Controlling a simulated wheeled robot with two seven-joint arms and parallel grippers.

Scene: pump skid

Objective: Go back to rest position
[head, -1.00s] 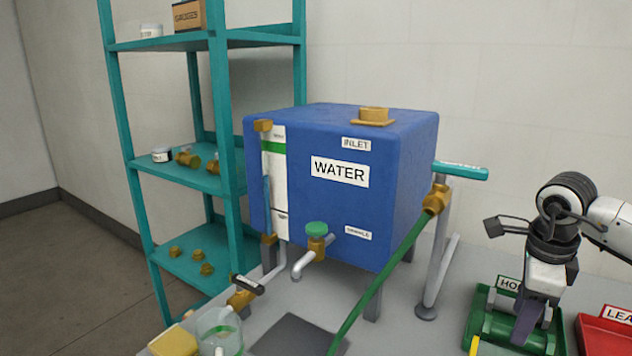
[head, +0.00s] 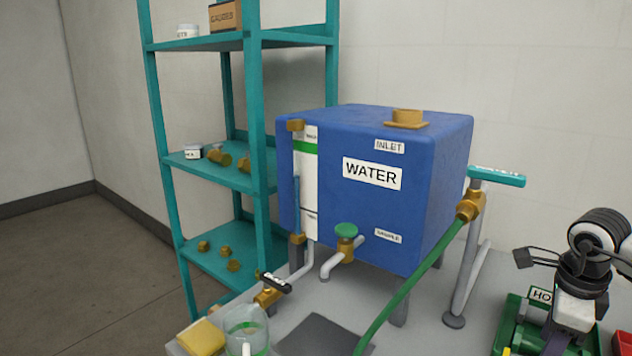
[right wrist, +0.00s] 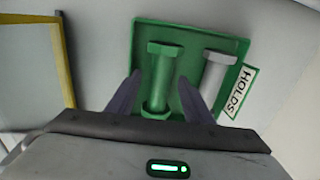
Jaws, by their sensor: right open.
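My right gripper (right wrist: 160,82) is open, with its two dark fingers on either side of a green spool-shaped piece (right wrist: 163,72). Whether the fingers reach down to its level I cannot tell. The piece lies in a green tray (right wrist: 222,45) marked HOLDS, beside a similar grey piece (right wrist: 214,75). In the head view my right arm comes in at the lower right over the green tray (head: 508,328); its fingertips are hard to make out there. My left gripper is not in view.
A blue WATER tank (head: 330,235) stands on the grey bench, with a green hose (head: 412,273) from a teal-handled valve (head: 495,177). A clear jar (head: 245,325) and a yellow sponge (head: 203,337) sit at the front. A teal shelf (head: 262,200) stands behind left.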

